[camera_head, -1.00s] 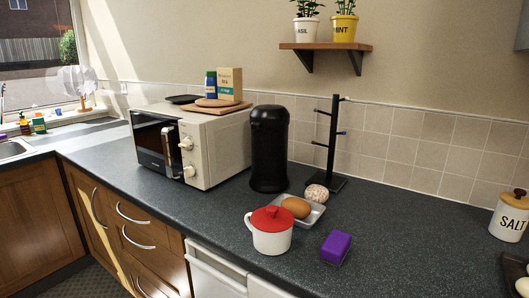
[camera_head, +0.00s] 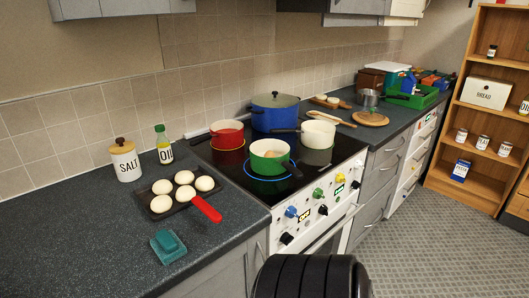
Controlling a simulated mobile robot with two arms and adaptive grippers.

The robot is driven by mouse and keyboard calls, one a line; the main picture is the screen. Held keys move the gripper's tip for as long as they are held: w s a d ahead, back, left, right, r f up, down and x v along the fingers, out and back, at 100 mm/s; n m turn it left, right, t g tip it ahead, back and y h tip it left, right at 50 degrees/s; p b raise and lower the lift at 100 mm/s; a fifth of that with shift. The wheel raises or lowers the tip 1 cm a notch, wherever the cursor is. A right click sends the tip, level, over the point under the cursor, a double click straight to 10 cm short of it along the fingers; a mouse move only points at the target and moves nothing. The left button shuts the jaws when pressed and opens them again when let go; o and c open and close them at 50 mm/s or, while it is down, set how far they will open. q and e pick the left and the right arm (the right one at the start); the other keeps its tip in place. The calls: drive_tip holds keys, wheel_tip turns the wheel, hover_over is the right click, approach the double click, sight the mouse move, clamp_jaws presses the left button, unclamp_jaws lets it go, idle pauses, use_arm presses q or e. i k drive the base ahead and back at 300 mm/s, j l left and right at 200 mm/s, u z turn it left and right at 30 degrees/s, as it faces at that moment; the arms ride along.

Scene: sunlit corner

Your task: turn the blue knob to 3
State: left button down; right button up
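The blue knob (camera_head: 291,212) is at the left end of the white front panel of the stove (camera_head: 318,216). A small label that seems to read OFF is beside it; its pointer is too small to read. A green knob (camera_head: 318,194) and a yellow knob (camera_head: 340,178) are further right on the panel. Black knobs (camera_head: 287,238) sit lower on it. A green pot (camera_head: 268,157) stands on a blue ring on the front left of the hob. Neither of my grippers is in view.
A red pot (camera_head: 227,134), a blue pot (camera_head: 275,113) and a white pot (camera_head: 318,133) also stand on the hob. The patterned floor (camera_head: 420,235) at right is clear.

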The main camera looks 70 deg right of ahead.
sight(291, 210)
drive_tip(key=k+l+z, duration=0.15)
drive_tip(key=z, duration=0.25)
drive_tip(key=k+l+z, duration=0.15)
drive_tip(key=z, duration=0.3)
drive_tip(key=k+l+z, duration=0.1)
drive_tip(key=l+z, duration=0.3)
drive_tip(key=j, duration=0.1)
